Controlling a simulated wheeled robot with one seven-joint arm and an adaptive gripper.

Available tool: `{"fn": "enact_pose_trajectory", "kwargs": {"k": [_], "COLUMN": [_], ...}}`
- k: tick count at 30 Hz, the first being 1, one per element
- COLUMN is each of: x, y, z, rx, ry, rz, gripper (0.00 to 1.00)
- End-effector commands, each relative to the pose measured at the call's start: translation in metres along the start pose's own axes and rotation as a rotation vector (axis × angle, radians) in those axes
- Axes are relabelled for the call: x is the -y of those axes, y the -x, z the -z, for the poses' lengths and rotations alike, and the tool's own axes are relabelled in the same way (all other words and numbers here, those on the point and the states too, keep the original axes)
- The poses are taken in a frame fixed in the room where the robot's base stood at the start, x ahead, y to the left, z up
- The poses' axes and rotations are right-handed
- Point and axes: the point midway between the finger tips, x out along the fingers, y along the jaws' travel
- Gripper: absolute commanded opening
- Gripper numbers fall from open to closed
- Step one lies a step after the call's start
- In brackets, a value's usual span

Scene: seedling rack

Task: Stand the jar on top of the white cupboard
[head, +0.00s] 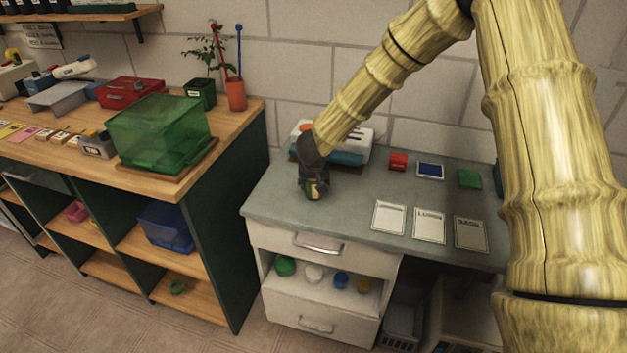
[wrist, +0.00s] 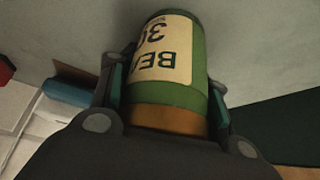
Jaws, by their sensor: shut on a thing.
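The jar (wrist: 197,55) is green with a cream label bearing "BEA" and "30", and has an orange-brown band at the end near my gripper. My gripper (head: 312,184) is shut on it, with a finger on either side. In the head view the jar (head: 318,190) is small and partly hidden by the fingers, over the left part of a grey top. I cannot tell whether it touches that top. The white cupboard (head: 285,242) under the grey top has an upper drawer, an open shelf and a lower drawer.
On the grey top are a white and teal machine (head: 352,143) behind my gripper, three cards (head: 430,225), a red block (head: 398,161), a blue pad (head: 430,170) and a green block (head: 469,179). A wooden bench (head: 225,125) with a green bin (head: 160,128) stands left.

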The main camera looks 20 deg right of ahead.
Motion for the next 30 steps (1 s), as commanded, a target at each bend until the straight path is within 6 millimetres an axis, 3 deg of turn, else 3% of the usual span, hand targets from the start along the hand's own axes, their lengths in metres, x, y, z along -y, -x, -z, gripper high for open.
{"fn": "enact_pose_trajectory", "kwargs": {"k": [1, 4, 17, 30], "x": [0.0, 0.0, 0.0, 0.0], "y": [-0.001, -0.001, 0.004, 0.067], "z": [0.0, 0.0, 0.002, 0.002], "rx": [0.0, 0.0, -0.001, -0.002], "ry": [0.0, 0.0, -0.001, 0.0], "rz": [0.0, 0.0, 0.0, 0.0], "gripper": [0.5, 0.68, 0.69, 0.69]}}
